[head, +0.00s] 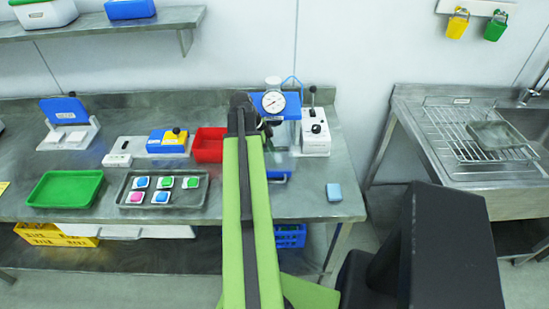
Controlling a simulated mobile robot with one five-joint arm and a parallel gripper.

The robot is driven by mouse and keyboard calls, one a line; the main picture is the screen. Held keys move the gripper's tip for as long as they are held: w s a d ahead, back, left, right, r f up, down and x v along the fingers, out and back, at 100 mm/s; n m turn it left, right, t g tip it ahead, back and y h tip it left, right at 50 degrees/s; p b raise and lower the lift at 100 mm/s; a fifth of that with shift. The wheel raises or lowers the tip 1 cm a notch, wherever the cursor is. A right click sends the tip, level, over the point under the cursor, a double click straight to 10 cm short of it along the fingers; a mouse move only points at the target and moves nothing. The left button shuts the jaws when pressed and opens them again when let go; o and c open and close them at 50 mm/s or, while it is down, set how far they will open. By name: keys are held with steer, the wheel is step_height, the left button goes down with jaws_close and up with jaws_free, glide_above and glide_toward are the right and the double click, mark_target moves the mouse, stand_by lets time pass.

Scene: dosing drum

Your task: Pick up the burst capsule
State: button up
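No capsule can be made out as burst at this size. Several small capsules with coloured faces sit in white holders on a grey tray (186,205): a blue one (141,182), two green ones (166,182) (190,182), a pink one (136,197) and another blue one (161,197). A light-blue block (334,192) lies alone at the right of the bench; I cannot tell what it is. My gripper (257,122) is at the far end of my green arm, before the gauge machine. Its fingers are not clear, so its opening and contents cannot be told.
A green tray (65,189) and a red tray (209,145) lie on the bench (300,205). A sink with a rack (460,133) is at right. Bare bench surrounds the light-blue block.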

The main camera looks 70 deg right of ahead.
jaws_close()
